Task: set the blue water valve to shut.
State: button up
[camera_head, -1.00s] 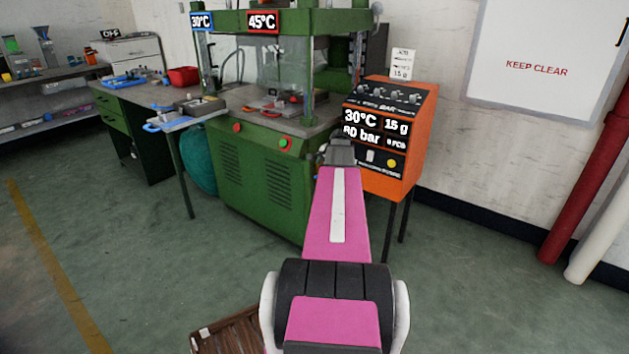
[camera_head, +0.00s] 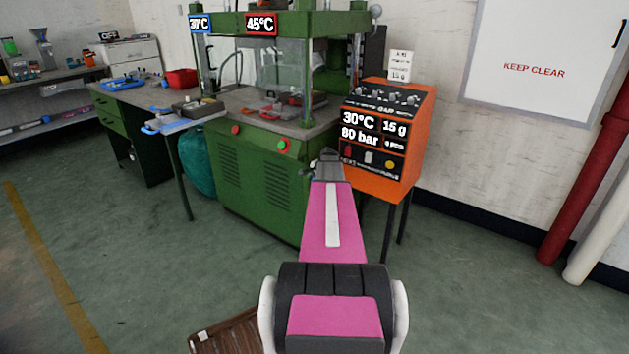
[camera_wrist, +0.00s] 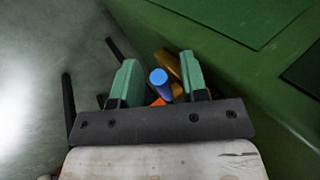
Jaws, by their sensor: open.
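In the wrist view a blue rounded rod end (camera_wrist: 159,77), which looks like the blue valve's handle, lies between the two green fingers of my gripper (camera_wrist: 158,60). The fingers are apart, with a gap on each side of the blue end. A brass-coloured part (camera_wrist: 174,66) shows just behind it. In the head view my gripper (camera_head: 325,160) is in front of the left side of the orange control box, beside the green press. The blue valve cannot be made out there; my arm covers that area.
The green press (camera_head: 250,180) stands left of the orange box (camera_head: 385,185), which is on dark legs. A workbench (camera_head: 130,95) with a red bin (camera_head: 182,77) is further left. A wooden pallet (camera_head: 228,335) lies on the floor. Red and white pipes (camera_head: 575,200) run at the right wall.

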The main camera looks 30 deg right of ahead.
grip_shut()
jog(key=shift+w+d, duration=0.1)
jog(key=shift+w+d+r+m+g+y, duration=0.1)
jog(key=shift+d+r+m+g+y, duration=0.15)
jog(key=shift+y, duration=0.25)
jog(key=shift+w+d+r+m+g+y, duration=0.1)
jog(key=shift+r+y, duration=0.2)
jog(key=shift+y, duration=0.2)
jog(key=shift+d+r+m+g+y, duration=0.15)
jog(key=shift+r+m+g+y, duration=0.15)
jog(key=shift+r+y, duration=0.35)
jog(key=shift+f, duration=0.15)
grip_release()
